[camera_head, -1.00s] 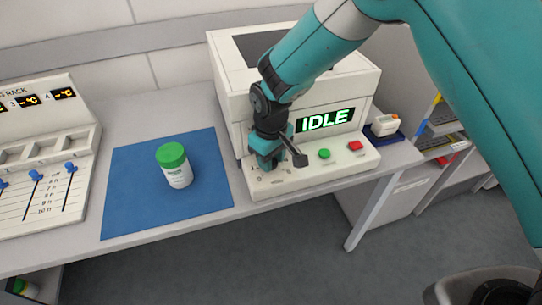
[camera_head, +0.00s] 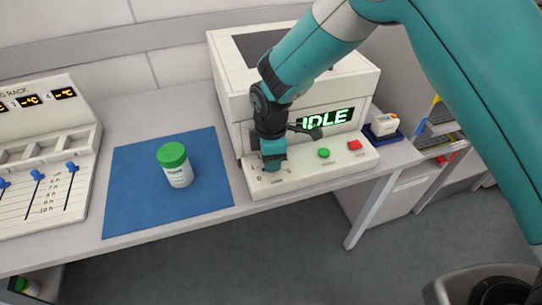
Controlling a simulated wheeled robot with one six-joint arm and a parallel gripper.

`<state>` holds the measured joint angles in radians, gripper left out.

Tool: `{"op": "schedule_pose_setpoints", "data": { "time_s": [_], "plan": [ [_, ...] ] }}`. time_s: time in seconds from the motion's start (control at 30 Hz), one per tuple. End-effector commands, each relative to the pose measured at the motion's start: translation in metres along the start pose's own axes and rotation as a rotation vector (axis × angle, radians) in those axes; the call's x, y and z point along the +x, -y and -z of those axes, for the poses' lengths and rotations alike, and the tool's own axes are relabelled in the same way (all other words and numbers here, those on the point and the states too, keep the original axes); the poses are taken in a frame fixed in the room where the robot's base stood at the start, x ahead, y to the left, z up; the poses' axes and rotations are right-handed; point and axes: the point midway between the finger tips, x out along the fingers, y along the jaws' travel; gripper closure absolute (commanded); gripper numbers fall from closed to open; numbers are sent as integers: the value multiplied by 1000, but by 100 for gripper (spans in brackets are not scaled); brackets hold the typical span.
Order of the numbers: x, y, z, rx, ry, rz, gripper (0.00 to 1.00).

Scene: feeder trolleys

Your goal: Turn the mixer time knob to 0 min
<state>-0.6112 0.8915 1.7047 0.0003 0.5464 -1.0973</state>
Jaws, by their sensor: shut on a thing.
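The mixer (camera_head: 225,60) is a white box with a green "IDLE" display (camera_head: 338,116) and a sloped front panel (camera_head: 310,171). My gripper (camera_head: 272,165) points down at the left part of that panel, where dial markings show around it. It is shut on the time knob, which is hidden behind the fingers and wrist. The knob's setting cannot be read. A green button (camera_head: 323,153) and a red button (camera_head: 355,145) sit to the right on the panel.
A white jar with a green lid (camera_head: 173,155) stands on a blue mat (camera_head: 125,190) left of the mixer. A rack with blue sliders (camera_head: 72,167) is at far left. A small white-orange device (camera_head: 384,125) sits right of the mixer.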

Motion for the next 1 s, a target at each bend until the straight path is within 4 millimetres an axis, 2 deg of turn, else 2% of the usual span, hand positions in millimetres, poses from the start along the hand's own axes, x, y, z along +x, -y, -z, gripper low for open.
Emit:
{"op": "schedule_pose_setpoints", "data": {
  "time_s": [0.4, 1.0],
  "plan": [
    [-2, -2, 2, -276, -5, -8, 88],
    [-2, -2, 2, -357, -5, -8, 88]
  ]
}}
